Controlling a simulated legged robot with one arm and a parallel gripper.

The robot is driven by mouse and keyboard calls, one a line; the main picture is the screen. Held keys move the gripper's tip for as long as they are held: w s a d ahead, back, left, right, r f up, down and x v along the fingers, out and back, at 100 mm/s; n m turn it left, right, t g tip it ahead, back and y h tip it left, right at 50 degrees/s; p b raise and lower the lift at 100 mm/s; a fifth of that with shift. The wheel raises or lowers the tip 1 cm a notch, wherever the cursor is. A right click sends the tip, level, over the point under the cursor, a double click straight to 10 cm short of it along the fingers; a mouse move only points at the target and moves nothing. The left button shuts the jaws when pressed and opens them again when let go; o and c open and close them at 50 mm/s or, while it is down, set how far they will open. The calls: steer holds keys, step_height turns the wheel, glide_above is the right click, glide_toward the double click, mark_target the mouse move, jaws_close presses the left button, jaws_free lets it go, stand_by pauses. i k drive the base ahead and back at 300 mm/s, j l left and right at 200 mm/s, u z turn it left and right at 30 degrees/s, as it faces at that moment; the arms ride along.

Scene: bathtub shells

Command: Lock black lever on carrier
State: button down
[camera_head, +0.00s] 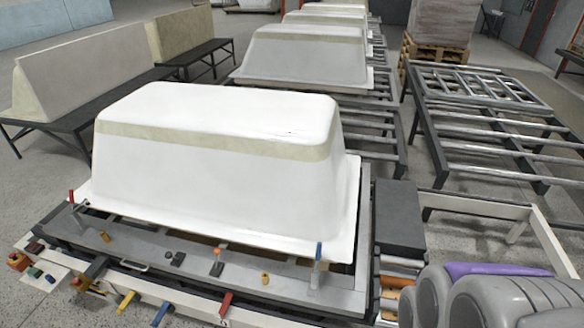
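The carrier (335,290) is a grey metal frame at the front, bearing an upturned white bathtub shell (215,165). A small black lever-like part (178,259) lies on its front bar, left of an orange-topped lever (217,253). Another dark bar-like part (95,268) sticks out at the front left beside a yellow handle (80,284). I cannot tell which of these is the black lever or whether it is locked. My gripper is not in view; grey rounded parts at the bottom right appear to be mine.
Blue (319,252) and red (226,302) handles stand along the carrier's front. More shells (305,58) stand behind on roller conveyors (480,105). Bare floor (25,205) shows at the left.

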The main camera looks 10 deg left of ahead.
mark_target(169, 254)
steer(key=u, duration=0.4)
steer(key=k+j+u, duration=0.1)
steer(key=u, duration=0.35)
steer(key=j+u, duration=0.15)
steer(key=u, duration=0.25)
